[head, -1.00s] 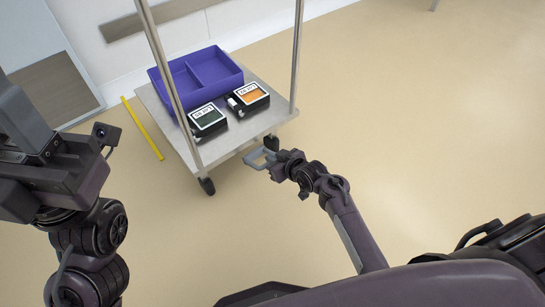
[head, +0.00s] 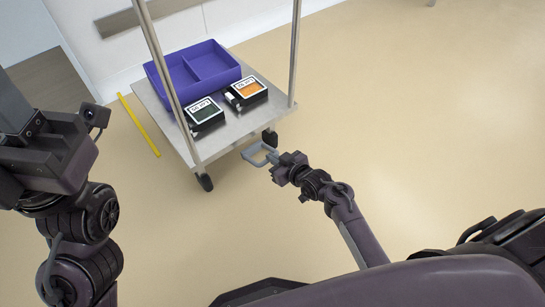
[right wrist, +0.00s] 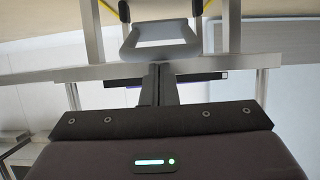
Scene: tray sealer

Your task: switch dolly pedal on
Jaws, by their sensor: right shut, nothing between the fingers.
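The dolly is a wheeled cart with a flat silver deck (head: 228,141) and upright posts. Its pedal, a pale grey loop (head: 249,156), sticks out low at the near right corner of the deck. It also shows in the right wrist view (right wrist: 160,31), top middle. My right gripper (head: 276,165) is shut and empty, right beside the loop. In the right wrist view its fingertips (right wrist: 158,66) overlap the loop's near edge; I cannot tell whether they touch. My left arm's wrist (head: 45,150) is raised at the left, and its finger state is unclear.
A purple divided tray (head: 190,82) and two dark boxes, one with a green top (head: 205,113) and one with an orange top (head: 249,90), sit on the deck. A yellow strip (head: 138,124) lies on the floor at left. The floor on the right is clear.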

